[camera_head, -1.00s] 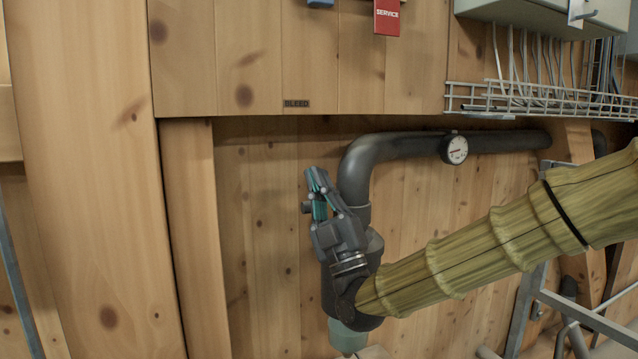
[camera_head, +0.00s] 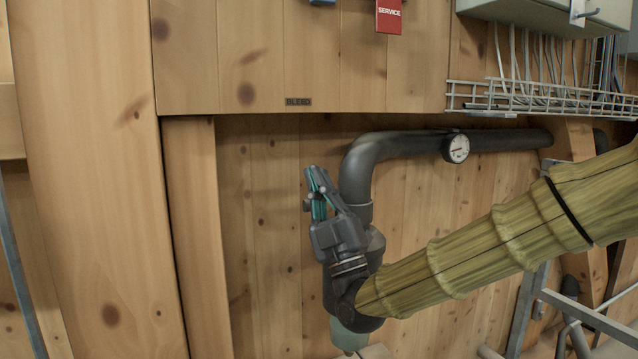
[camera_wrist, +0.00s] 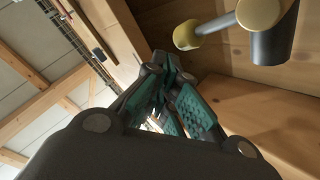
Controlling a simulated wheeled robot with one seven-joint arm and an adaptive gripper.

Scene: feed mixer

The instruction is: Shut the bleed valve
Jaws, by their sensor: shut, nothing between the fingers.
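A dark pipe (camera_head: 355,170) comes in from the right, bends and runs down under the "BLEED" label (camera_head: 298,102) on the wood. My gripper (camera_head: 315,178) is at the left of this pipe's downward part, its fingers pointing up. It covers the lower pipe, and I cannot make out the valve handle in the head view. In the wrist view my gripper (camera_wrist: 168,65) is shut and empty, teal pads together. A lever-like part, perhaps the valve's, with a yellowish knob (camera_wrist: 187,35), a rod and a yellowish hub (camera_wrist: 258,14) is right of the fingertips. No contact shows.
A round gauge (camera_head: 456,148) sits on the horizontal pipe. A wire rack (camera_head: 540,101) is at upper right, and a red "SERVICE" tag (camera_head: 388,16) hangs at the top. A wooden post (camera_head: 197,235) stands left of my gripper. Grey metal framing (camera_head: 530,300) is at lower right.

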